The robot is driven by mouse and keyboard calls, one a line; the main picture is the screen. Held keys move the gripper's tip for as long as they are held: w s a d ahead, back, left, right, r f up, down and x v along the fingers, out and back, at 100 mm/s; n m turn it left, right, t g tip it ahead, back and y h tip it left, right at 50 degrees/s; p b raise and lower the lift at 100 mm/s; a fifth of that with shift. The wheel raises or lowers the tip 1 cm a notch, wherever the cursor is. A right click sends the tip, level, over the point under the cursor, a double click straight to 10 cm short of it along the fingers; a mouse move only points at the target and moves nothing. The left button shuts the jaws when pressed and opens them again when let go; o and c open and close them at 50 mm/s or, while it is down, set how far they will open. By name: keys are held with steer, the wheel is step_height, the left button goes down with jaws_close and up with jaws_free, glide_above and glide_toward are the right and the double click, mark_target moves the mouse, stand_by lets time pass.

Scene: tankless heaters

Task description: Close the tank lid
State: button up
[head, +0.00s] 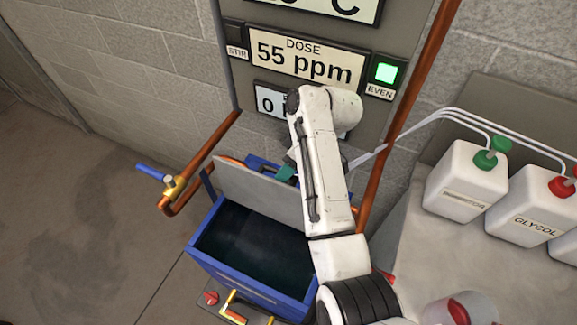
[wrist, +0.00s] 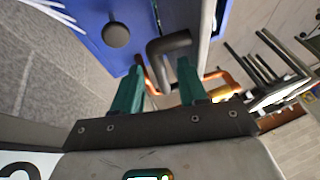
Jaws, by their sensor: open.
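The blue tank (head: 248,283) stands open below the control panel, and its dark inside shows. Its grey lid (head: 245,190) stands raised at the tank's back side. My gripper (head: 287,173) is at the lid's upper edge, partly hidden behind my arm. In the wrist view its two teal fingers (wrist: 158,75) are apart. A dark bent handle (wrist: 168,44) lies just beyond and between the fingertips. I cannot tell whether a finger touches it. A pale edge-on panel (wrist: 206,28), perhaps the lid, is to its right.
Copper pipes (head: 205,150) and a blue-handled valve (head: 160,178) are left of the tank. White jugs (head: 466,182) stand on the counter at right. A round dark knob (wrist: 116,35) sits on a blue surface. The floor at left is clear.

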jaws_close()
stand_by(0.6)
